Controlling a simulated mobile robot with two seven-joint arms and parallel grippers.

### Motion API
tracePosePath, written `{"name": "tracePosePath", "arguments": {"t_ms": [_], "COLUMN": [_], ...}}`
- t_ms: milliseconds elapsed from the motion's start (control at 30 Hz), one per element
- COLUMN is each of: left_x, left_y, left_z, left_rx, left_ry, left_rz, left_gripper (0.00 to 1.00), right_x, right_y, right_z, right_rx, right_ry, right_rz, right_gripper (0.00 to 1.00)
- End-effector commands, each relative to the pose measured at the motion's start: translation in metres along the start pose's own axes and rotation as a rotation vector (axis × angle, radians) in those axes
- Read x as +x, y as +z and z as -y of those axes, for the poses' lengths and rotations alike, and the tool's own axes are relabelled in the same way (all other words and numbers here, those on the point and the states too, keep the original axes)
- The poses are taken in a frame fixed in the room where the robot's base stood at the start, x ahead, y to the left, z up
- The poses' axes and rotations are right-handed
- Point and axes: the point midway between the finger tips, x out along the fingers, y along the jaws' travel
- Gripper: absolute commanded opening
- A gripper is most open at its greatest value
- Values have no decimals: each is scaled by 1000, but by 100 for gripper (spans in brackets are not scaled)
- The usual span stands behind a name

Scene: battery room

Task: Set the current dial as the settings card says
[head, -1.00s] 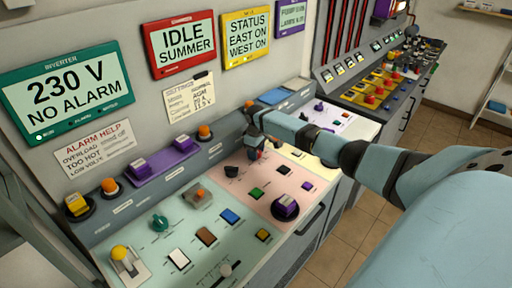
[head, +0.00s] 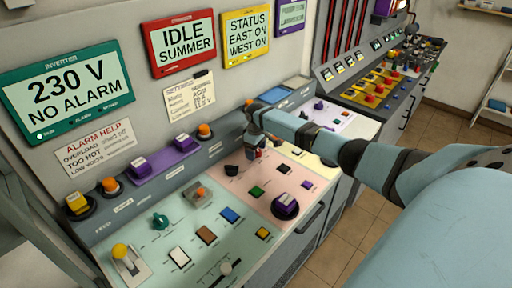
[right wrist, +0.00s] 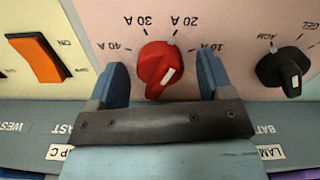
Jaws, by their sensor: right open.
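The current dial is a red round knob (right wrist: 157,66) with a white mark on its face, in the right wrist view. Labels for 10 A, 20 A, 30 A and 40 A stand around its far side, upside down. The white mark lies on the side towards my gripper, to the right. My right gripper (right wrist: 156,84) is open, one blue finger on each side of the knob, with gaps to it. In the head view my right gripper (head: 254,150) hides most of the knob. The settings card (head: 189,97) hangs on the wall; its current line is too small to read surely. My left gripper is out of view.
A black dial (right wrist: 285,70) with AGM and GEL labels stands right of the red one. An orange rocker switch (right wrist: 38,58) stands to the left.

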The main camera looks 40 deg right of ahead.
Motion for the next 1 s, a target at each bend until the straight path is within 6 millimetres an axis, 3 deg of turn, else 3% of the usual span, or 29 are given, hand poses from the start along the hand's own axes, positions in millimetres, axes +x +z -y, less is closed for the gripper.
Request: {"name": "tracePosePath", "arguments": {"t_ms": [167,600,800,1000], "left_x": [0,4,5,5], "left_y": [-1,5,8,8], "left_z": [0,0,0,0], "left_rx": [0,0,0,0], "left_ry": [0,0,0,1], "left_rz": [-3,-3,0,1], "left_gripper": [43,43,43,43], "right_x": [-24,-116,-134,-136], "right_y": [0,0,0,0], "right_z": [-1,0,0,0], "right_rx": [-2,0,0,0], "right_ry": [1,1,1,0], "right_rz": [-3,-3,-2,-1], "right_gripper": [74,74,74,74]}}
